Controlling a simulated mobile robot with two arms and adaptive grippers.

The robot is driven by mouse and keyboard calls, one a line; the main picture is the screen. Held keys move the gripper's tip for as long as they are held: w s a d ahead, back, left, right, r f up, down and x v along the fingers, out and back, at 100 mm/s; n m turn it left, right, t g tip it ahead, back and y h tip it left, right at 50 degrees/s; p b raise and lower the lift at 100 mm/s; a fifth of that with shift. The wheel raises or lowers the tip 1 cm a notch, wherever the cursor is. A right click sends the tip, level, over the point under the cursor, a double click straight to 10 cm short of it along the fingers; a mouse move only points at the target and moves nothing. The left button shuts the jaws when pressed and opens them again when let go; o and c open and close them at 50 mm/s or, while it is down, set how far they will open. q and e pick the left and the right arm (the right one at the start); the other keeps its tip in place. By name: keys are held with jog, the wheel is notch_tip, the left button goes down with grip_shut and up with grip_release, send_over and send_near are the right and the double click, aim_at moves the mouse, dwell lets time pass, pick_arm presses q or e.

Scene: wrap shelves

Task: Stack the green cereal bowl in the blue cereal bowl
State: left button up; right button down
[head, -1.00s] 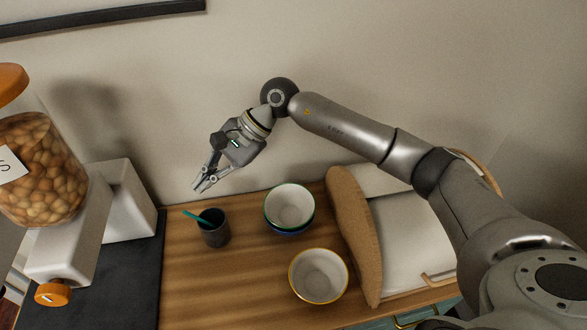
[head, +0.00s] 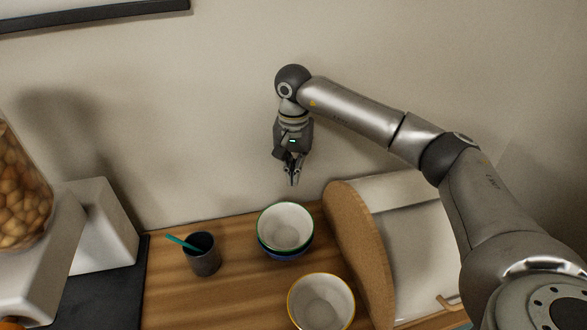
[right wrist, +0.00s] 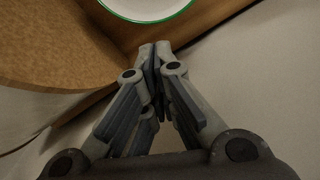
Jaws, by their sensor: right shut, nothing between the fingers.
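The green-rimmed cereal bowl (head: 285,226) sits inside the blue cereal bowl (head: 288,254) on the wooden counter. Only the blue bowl's lower outside shows below the green one. The green bowl looks slightly tilted in the head view. My right gripper (head: 294,182) points down above and behind the bowls, near the wall, apart from them. It is shut and empty. In the right wrist view its fingertips (right wrist: 155,48) are together, and part of the green bowl (right wrist: 150,8) shows at the top edge. My left gripper is not in view.
A yellow-rimmed bowl (head: 321,303) stands in front of the stacked bowls. A dark cup (head: 203,258) with a teal stick is to the left. A cork-sided bread box (head: 357,245) stands close on the right. A nut dispenser (head: 22,190) is at far left.

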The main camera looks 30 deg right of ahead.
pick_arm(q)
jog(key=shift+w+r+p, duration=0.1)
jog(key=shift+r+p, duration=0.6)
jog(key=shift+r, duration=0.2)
pick_arm(e)
notch_tip(320, 180, down, 7)
jog(key=shift+r, duration=0.2)
